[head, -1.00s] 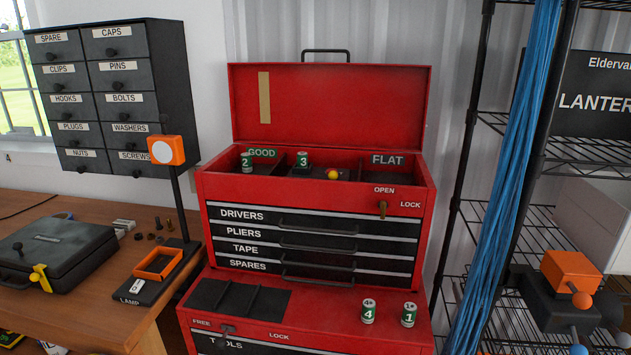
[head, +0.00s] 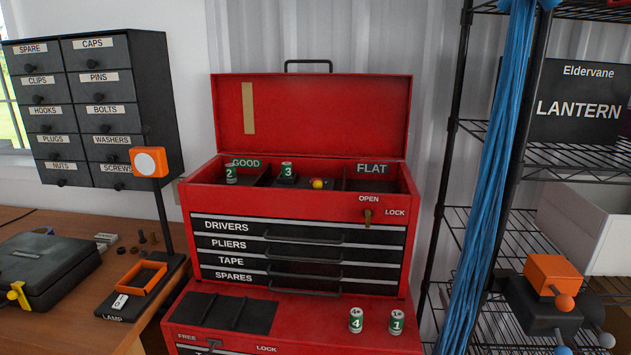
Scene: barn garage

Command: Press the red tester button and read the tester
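The open red toolbox (head: 300,207) has a top tray with sections labelled GOOD and FLAT. Battery 3 (head: 287,171) stands upright in the middle section on a dark block, possibly the tester. A small round yellow and red piece (head: 317,184) sits right of it. It is too small to tell whether this is the red button or a lamp, and no tester reading is legible. Battery 2 (head: 231,174) stands in the GOOD section. The FLAT section shows no battery. Battery 4 (head: 356,320) and battery 1 (head: 397,322) stand on the lower chest. Neither gripper is in view.
An orange-headed lamp (head: 149,162) stands left of the toolbox on the wooden bench. A dark case (head: 42,268) lies farther left. Blue cords (head: 490,190) hang at the wire rack on the right. An orange and dark device (head: 551,278) is at lower right.

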